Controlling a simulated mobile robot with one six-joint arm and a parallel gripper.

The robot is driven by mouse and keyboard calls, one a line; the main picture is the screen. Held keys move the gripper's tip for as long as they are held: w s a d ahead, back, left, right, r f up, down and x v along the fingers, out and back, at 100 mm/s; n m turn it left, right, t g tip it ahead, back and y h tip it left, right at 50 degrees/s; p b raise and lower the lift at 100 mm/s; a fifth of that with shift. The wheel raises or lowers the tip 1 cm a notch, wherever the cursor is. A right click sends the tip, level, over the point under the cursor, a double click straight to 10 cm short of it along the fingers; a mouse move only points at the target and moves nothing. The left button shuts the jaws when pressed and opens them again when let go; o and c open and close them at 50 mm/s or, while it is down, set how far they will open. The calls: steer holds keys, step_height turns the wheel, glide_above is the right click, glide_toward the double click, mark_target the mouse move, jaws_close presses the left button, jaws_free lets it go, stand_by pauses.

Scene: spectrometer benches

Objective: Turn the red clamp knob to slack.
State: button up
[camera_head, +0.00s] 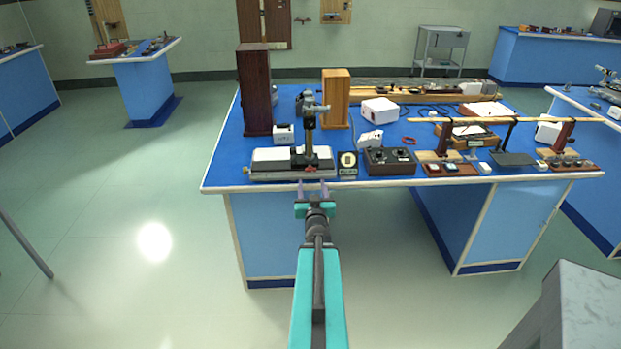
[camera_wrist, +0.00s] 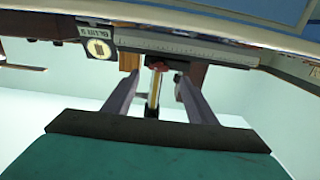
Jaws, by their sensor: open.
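The spectrometer (camera_head: 310,125) stands on a pale base (camera_head: 275,160) near the front edge of the blue-topped bench. A small red knob (camera_head: 310,169) shows at the front of the base, just beyond my fingertips. My gripper (camera_head: 312,186) is open and empty at the bench's front edge. In the wrist view, the red knob (camera_wrist: 158,66) appears between and just beyond the open fingertips (camera_wrist: 157,79), apart from them. The knob is small and dark there, so its turn position cannot be read.
A slit label plate (camera_head: 348,163) and a dark control box (camera_head: 390,161) stand to the right of the base. A tall dark wooden box (camera_head: 254,90) and a lighter one (camera_head: 336,98) stand behind.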

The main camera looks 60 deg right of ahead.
mark_target(311, 171)
steer(key=shift+w+d+f+b, duration=0.2)
steer(key=shift+w+d+b, duration=0.35)
steer(key=shift+b, duration=2.45)
steer(key=d+b, duration=0.1)
steer(key=b, duration=0.5)
steer(key=shift+r+b, duration=0.1)
steer(key=shift+b, duration=0.2)
steer(key=shift+x, duration=2.75)
steer(key=shift+r, duration=0.15)
steer(key=c, duration=1.1)
